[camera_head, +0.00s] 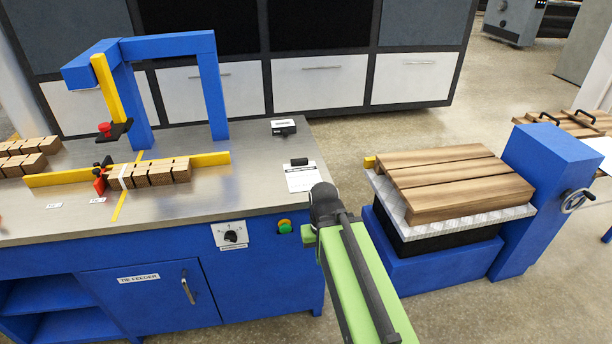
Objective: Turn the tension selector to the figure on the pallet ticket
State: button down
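A white dial plate with a black knob (231,236), likely the tension selector, is on the blue front of the bench, above the "TIE FEEDER" door. Its figures and pointer setting are too small to read. A white sheet with a black clip (302,178) lies at the bench's right end; its print is unreadable. Another white sheet (602,150) shows at the right edge. I cannot tell which is the pallet ticket. My green arm rises from the bottom to a dark joint in front of the bench's right corner, right of the dial. No gripper fingers show.
A green and yellow button (284,226) sits right of the dial. A door handle (188,287) sticks out below it. Wooden blocks stand along a yellow fence (210,159) under a blue arch (213,90). A blue stand with stacked boards (455,181) is at right.

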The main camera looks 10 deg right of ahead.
aim_at(231, 236)
jog(key=z, duration=0.95)
jog(key=k, duration=0.6)
jog(key=u, duration=1.95)
